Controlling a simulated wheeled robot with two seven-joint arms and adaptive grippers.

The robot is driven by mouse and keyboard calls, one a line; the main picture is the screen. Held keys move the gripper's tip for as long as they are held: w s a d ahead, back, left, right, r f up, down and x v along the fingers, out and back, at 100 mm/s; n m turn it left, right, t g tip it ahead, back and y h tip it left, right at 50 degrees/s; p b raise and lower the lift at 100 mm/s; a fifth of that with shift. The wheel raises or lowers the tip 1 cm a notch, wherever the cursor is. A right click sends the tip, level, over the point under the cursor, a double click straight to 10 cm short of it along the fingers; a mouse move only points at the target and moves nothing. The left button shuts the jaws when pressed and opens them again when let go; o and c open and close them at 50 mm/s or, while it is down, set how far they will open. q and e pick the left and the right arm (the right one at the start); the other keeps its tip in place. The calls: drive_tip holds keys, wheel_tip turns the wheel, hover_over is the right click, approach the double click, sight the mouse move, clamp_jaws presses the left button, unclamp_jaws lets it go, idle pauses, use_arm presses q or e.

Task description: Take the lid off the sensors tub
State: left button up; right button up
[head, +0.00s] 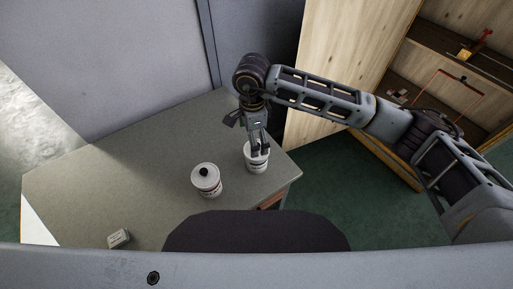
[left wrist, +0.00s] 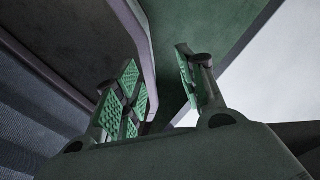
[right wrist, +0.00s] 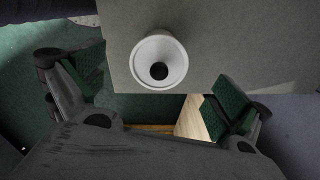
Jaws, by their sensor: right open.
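Two white tubs with dark label bands stand on the grey table; I cannot read which is the sensors tub. The near tub (head: 206,183) has a white lid (head: 205,170) with a black knob. The other tub (head: 257,165) is farther right, near the table's right edge, partly hidden by my right gripper (head: 259,148). My right gripper points down over it, open. In the right wrist view a white lid (right wrist: 143,62) with a black knob shows ahead of the open fingers, apart from them. My left gripper (left wrist: 160,85) is open and empty in the left wrist view.
A small white labelled box (head: 119,238) lies at the table's near left. The table (head: 110,170) is otherwise clear. Grey walls stand behind it. A wooden cabinet (head: 345,45) with shelved items is at the right, beyond green floor.

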sight(247, 147)
drive_tip(key=shift+f, duration=0.1)
drive_tip(key=shift+w+d+f+p, duration=0.1)
drive_tip(key=shift+f+p, duration=0.2)
drive_tip(key=shift+f, duration=0.6)
drive_tip(key=shift+w+d+f+p, duration=0.1)
drive_tip(key=shift+f+p, duration=0.2)
drive_tip(key=shift+f, duration=1.3)
use_arm(q)
drive_tip(key=shift+s+d+r, duration=0.15)
drive_tip(key=shift+d+r, duration=0.15)
drive_tip(key=shift+d, duration=0.3)
drive_tip(key=shift+s+d+r, duration=0.1)
drive_tip(key=shift+d+r, duration=0.2)
drive_tip(key=shift+d, duration=0.25)
drive_tip(key=shift+a, duration=0.1)
